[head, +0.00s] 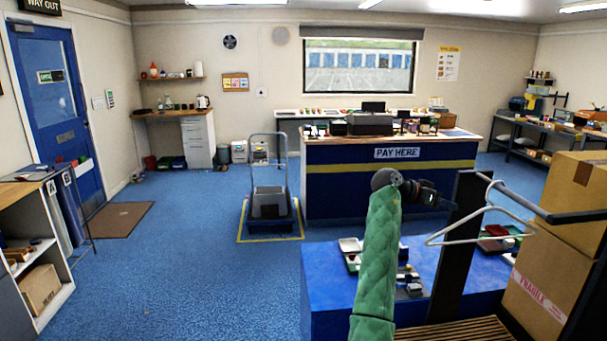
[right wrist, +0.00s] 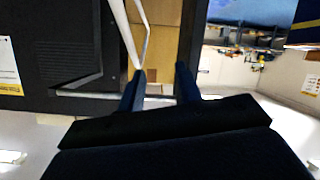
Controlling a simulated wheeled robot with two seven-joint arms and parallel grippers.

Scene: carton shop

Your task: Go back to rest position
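My right arm, in a green quilted sleeve, rises from the bottom of the head view. Its dark right gripper (head: 432,196) is raised and points right, left of a white hanger (head: 470,238). In the right wrist view the two fingers (right wrist: 160,82) stand apart, with no object clearly held between them. The white hanger (right wrist: 131,35) shows beyond the left finger in that view; whether they touch I cannot tell. My left gripper is not in view.
A dark post (head: 455,250) with a rail stands close on the right, by stacked cartons (head: 555,265). A blue table (head: 325,285) with small items is below. The pay counter (head: 390,190) and a trolley (head: 270,205) stand farther off. Open blue floor (head: 180,260) lies left.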

